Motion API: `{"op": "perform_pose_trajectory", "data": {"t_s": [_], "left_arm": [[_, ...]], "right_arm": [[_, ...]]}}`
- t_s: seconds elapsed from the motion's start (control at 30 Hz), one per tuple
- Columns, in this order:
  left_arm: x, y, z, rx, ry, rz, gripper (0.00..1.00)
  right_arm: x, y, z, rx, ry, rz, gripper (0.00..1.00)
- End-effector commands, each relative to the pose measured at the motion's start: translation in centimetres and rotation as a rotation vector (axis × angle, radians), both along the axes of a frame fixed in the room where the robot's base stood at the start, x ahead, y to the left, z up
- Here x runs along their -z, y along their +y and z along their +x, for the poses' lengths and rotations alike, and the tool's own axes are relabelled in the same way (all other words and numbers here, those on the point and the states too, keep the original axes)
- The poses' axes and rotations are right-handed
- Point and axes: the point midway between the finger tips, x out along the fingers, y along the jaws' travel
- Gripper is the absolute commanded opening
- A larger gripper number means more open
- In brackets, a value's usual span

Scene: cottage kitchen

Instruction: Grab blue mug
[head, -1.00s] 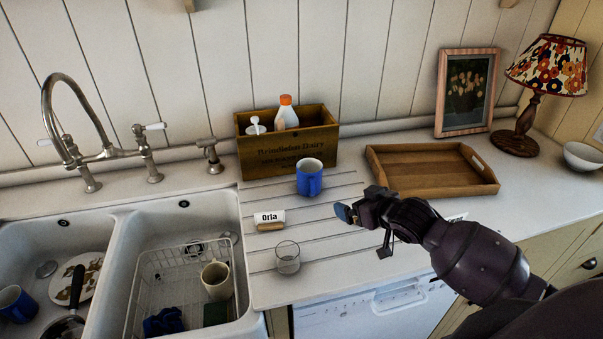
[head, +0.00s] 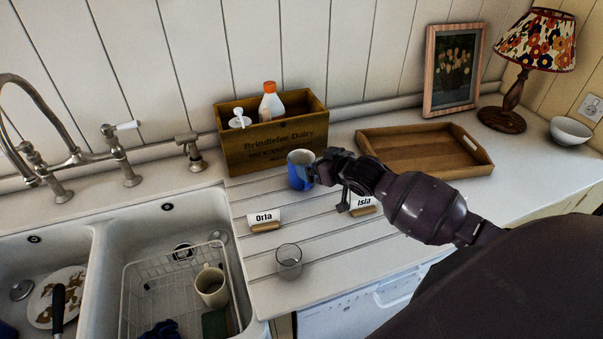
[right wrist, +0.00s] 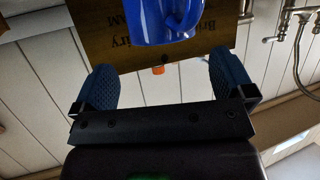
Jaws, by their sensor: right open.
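The blue mug (head: 297,172) stands upright on the ridged drainboard, in front of the wooden crate. My right gripper (head: 318,172) is at the mug's right side in the head view and covers part of it. In the right wrist view the mug (right wrist: 160,22) is at the top, with its handle showing. The open fingers of my right gripper (right wrist: 163,68) point towards it with nothing between them; the mug appears just beyond their tips. I cannot tell whether they touch. My left gripper is not in view.
A wooden crate (head: 270,152) with bottles stands behind the mug. The Orla name card (head: 264,219), Isla name card (head: 363,204) and a clear glass (head: 289,262) are in front. A wooden tray (head: 400,167) lies right. The sink (head: 105,240) is left.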

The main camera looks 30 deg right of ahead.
Motion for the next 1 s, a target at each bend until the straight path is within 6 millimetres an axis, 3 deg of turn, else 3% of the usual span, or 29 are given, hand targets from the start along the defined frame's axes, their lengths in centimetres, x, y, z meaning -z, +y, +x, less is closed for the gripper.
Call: {"op": "perform_pose_trajectory", "data": {"t_s": [0.4,0.77,0.87,1.0], "left_arm": [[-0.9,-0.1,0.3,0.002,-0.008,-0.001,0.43],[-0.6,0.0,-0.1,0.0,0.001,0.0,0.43],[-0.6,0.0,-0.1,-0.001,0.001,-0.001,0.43],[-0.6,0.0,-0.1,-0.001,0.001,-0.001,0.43]], "right_arm": [[2.1,0.6,3.8,0.0,0.0,0.001,1.0],[2.5,0.7,4.5,0.0,0.001,0.0,1.0],[2.5,0.7,4.5,0.0,0.001,0.0,0.89],[2.5,0.7,4.5,0.0,0.001,0.0,0.68]]}}
